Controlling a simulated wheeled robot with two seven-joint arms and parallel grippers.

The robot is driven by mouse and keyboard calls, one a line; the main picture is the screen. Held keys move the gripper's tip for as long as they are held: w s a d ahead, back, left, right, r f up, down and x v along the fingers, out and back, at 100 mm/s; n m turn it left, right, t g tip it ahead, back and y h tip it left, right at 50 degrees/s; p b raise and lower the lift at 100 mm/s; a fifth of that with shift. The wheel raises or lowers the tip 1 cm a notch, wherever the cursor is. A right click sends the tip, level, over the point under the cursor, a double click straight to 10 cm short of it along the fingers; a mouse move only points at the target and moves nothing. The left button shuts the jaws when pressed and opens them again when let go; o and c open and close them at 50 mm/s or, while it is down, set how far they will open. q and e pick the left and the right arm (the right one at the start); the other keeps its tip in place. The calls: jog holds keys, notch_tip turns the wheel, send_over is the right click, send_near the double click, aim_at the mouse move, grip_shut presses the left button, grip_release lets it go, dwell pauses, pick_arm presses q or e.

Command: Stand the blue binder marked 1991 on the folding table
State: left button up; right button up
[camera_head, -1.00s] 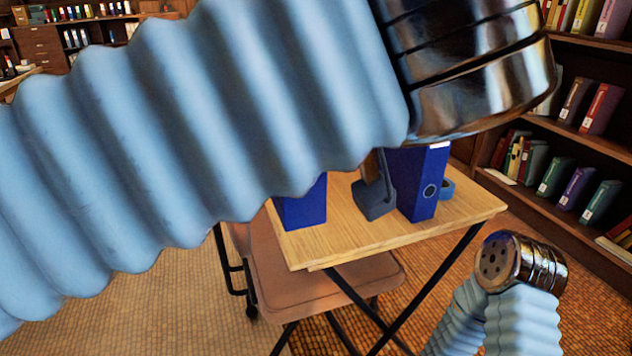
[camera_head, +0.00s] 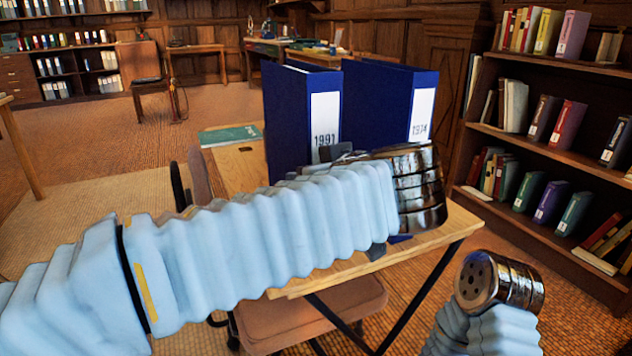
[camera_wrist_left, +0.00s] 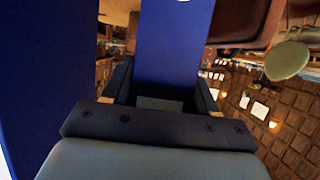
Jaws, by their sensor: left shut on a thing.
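The blue binder marked 1991 (camera_head: 300,110) is upright over the wooden folding table (camera_head: 440,235), its label facing me. My left gripper (camera_head: 333,153) is at the lower part of its spine, mostly hidden behind my left arm. In the left wrist view the gripper (camera_wrist_left: 160,92) is shut on a blue binder face (camera_wrist_left: 170,50). The binder's foot is hidden, so I cannot tell whether it touches the table. My right gripper is out of view; only part of my right arm shows.
A blue binder marked 1974 (camera_head: 385,100) stands upright just right of 1991. A green book (camera_head: 230,136) lies at the table's far left. A brown chair (camera_head: 310,318) is below the table's front. A bookshelf (camera_head: 545,145) stands at right.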

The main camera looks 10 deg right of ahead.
pick_arm(q)
jog(key=shift+f, duration=0.15)
jog(key=shift+f, duration=0.1)
jog(key=o, duration=1.5)
jog(key=v, duration=1.2)
